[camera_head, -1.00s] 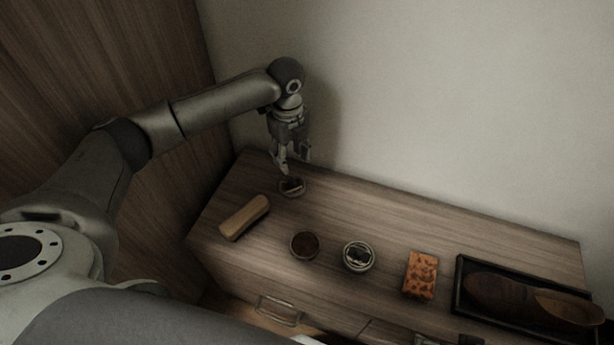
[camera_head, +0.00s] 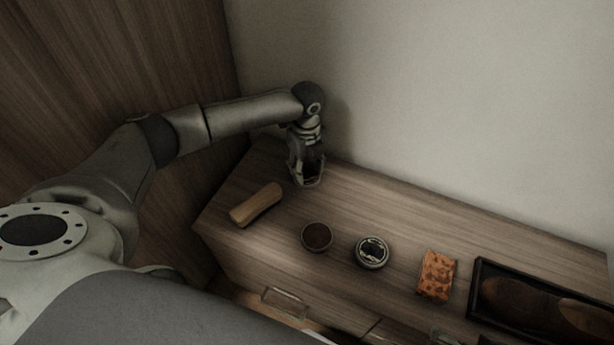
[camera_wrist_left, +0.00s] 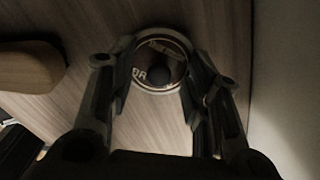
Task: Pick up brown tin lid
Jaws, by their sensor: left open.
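The round brown tin lid (camera_wrist_left: 160,62) shows in the left wrist view, with a pale rim, light lettering and a dark round spot near its middle. It lies on the wooden cabinet top. My left gripper (camera_wrist_left: 160,75) is open, with one finger at each side of the lid. In the head view my left gripper (camera_head: 308,180) points down at the back left of the cabinet top and mostly hides the lid. I cannot tell whether the fingers touch the rim. My right gripper is not in view.
On the cabinet top (camera_head: 400,215) are a wooden block-like piece (camera_head: 256,204), a round tin with brown contents (camera_head: 317,237), another round tin (camera_head: 372,252), an orange patterned block (camera_head: 437,276) and a dark tray (camera_head: 478,280) holding shoe-shaped brown pieces. A wall stands behind.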

